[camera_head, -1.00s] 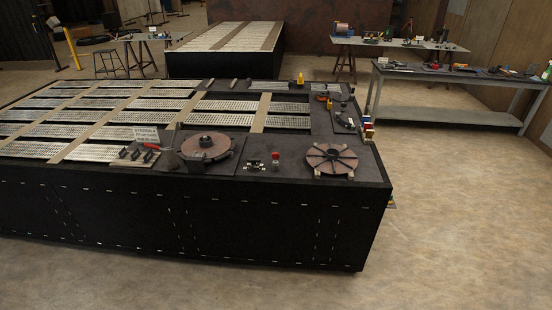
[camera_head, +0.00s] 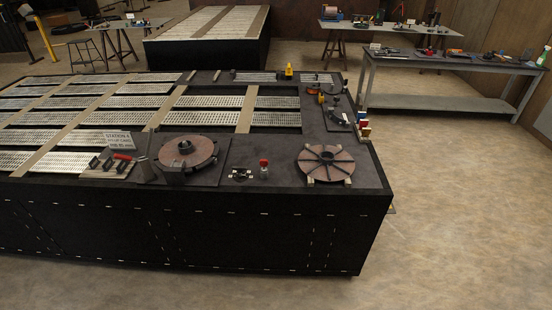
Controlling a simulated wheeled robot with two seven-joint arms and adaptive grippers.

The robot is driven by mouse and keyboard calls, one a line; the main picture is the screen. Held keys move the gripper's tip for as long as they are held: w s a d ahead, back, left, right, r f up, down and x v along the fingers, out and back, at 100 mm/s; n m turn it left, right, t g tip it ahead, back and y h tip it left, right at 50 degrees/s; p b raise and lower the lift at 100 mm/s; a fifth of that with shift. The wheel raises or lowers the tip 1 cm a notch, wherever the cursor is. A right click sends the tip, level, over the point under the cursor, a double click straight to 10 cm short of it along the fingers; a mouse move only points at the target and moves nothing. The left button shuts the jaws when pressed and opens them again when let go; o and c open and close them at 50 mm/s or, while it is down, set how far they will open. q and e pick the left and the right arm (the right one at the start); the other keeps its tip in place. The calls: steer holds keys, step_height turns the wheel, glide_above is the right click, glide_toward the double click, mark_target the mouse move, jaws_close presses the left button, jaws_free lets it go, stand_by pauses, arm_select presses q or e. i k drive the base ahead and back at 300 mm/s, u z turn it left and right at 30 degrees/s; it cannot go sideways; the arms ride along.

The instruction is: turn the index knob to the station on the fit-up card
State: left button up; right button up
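A small black device with light parts (camera_head: 240,174), possibly the index knob, sits beside a red-topped button (camera_head: 264,168). A reddish-brown reel disc with a dark hub (camera_head: 187,151) lies to their left. A spoked reel disc (camera_head: 326,163) lies to their right on light blocks. Neither of my grippers shows in the view.
A grey side table (camera_head: 440,60) holds tools at right. Open floor (camera_head: 465,200) lies right of the bench.

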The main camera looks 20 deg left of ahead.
mark_target(240, 169)
steer(key=z, duration=0.05)
steer(key=i, duration=0.65)
steer(key=u, duration=0.9)
steer(key=i, duration=0.55)
steer(key=u, duration=0.7)
